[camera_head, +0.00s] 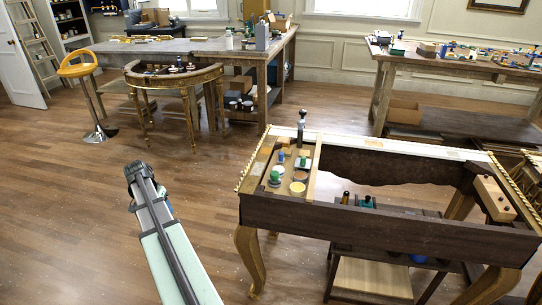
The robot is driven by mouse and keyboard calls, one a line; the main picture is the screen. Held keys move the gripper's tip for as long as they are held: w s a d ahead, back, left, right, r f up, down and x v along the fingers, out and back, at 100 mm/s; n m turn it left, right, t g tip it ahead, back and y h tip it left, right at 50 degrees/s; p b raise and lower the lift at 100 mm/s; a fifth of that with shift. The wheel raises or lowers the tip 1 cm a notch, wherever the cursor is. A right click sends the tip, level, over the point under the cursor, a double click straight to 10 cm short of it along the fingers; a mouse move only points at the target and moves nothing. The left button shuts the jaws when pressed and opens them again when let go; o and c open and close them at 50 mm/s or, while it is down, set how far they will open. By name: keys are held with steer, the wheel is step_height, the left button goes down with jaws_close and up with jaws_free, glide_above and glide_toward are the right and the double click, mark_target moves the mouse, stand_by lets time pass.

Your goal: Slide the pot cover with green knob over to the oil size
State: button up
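Small items stand on the left end board of the dark wooden console frame (268,204). One has a green top on a pale base (303,162). Another small green-topped item (275,176) stands nearer the left edge. Either could be the pot cover with green knob; they are too small to tell. A yellow round container (297,188) and an orange-rimmed round one (300,176) stand close by; I cannot tell which thing is the oil size. My arm's dark end (138,176) is left of the console, apart from these items; its fingers cannot be made out.
A blue-topped item (281,156) stands among the small items, and a dark-topped upright tool (301,128) behind them. A pale wooden block (493,198) is at the console's right end. A yellow stool (77,68) and a half-round gilt table (172,78) stand behind. Floor around my arm is clear.

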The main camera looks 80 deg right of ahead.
steer(key=s+d+r+m, duration=0.45)
steer(key=s+d, duration=0.25)
steer(key=d, duration=0.4)
steer(key=m+g, duration=0.3)
steer(key=m, duration=0.9)
glide_toward(303, 157)
steer(key=shift+y, duration=0.4)
steer(key=x, duration=0.9)
steer(key=shift+d, duration=0.3)
jaws_close()
